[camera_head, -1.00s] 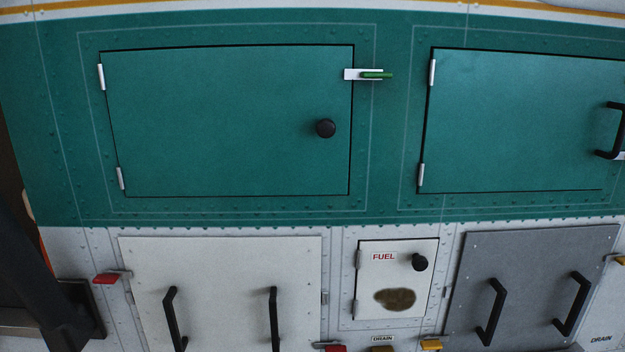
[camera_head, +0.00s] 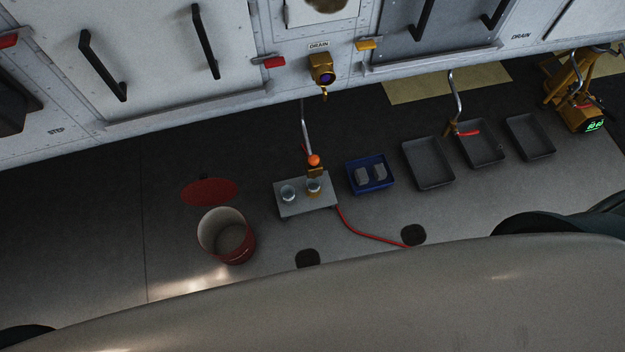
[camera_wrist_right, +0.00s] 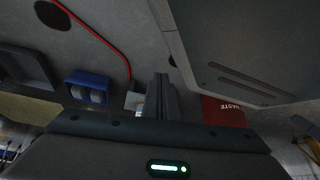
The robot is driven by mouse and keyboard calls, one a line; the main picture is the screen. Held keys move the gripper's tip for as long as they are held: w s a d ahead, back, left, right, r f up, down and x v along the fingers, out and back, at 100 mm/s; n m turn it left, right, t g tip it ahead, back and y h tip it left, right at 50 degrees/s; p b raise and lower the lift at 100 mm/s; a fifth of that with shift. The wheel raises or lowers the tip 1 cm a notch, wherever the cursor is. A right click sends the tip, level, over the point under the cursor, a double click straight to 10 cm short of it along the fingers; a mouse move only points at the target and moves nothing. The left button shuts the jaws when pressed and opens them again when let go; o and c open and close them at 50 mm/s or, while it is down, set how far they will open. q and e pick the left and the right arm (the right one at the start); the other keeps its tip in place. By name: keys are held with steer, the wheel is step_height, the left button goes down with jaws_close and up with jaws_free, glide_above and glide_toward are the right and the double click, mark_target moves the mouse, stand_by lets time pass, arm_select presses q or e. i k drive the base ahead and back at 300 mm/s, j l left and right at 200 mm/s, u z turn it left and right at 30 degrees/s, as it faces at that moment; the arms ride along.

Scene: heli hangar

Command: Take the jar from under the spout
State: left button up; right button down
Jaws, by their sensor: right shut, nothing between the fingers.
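In the head view two small clear jars stand on a low grey stand (camera_head: 292,208) on the floor. One jar (camera_head: 313,187) is at the right, directly below a brass-coloured spout (camera_head: 316,172) with an orange ball on top. The other jar (camera_head: 287,193) is to its left, clear of the spout. In the right wrist view my right gripper (camera_wrist_right: 162,80) is shut and empty, its fingers pointing towards the floor. A small pale part of the stand area (camera_wrist_right: 135,100) shows just left of the fingers; jars cannot be made out there. My left gripper is in neither view.
A red waste bucket (camera_head: 227,238) stands left of the stand, near its red lid (camera_head: 209,192). A blue tray (camera_head: 370,175) with grey blocks and several dark trays (camera_head: 428,163) lie right. A red hose (camera_head: 365,233) crosses the floor. A drain valve (camera_head: 322,70) overhangs behind.

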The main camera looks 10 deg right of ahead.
mark_target(311, 191)
steer(key=j+z, duration=0.1)
steer(key=z, duration=0.25)
steer(key=j+z, duration=0.1)
steer(key=z, duration=0.2)
steer(key=k+j+z, duration=0.2)
steer(key=j, duration=0.2)
steer(key=j+z, duration=0.25)
steer(key=k+j+z, duration=0.2)
steer(key=j, duration=0.25)
steer(key=k+j, duration=0.15)
steer(key=j, duration=0.2)
steer(key=k+j, duration=0.1)
steer(key=j, duration=0.25)
steer(key=k+j+z, duration=0.1)
steer(key=j, duration=0.25)
steer(key=k+j, duration=0.15)
steer(key=j, duration=0.2)
